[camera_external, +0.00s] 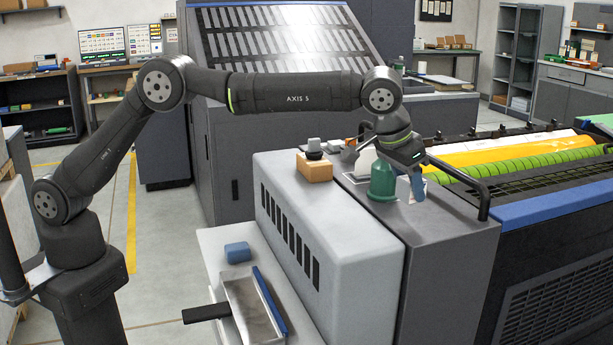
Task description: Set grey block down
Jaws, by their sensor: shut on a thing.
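My gripper (411,184) reaches down over the right end of the grey machine top. It is shut on a small pale grey block (403,190), which shows only in part beside a blue piece at the fingertips. The block is at or just above the dark grey top (437,222); I cannot tell whether it touches. A dark green bottle-like container (382,182) stands close to the left of the block.
A tan block (314,167) with a dark knob-like part on it stands left on the housing. A blue block (237,252) and an open tray (252,312) are on the lower shelf. A black handle rail (484,195) and yellow and green rollers (520,160) lie right.

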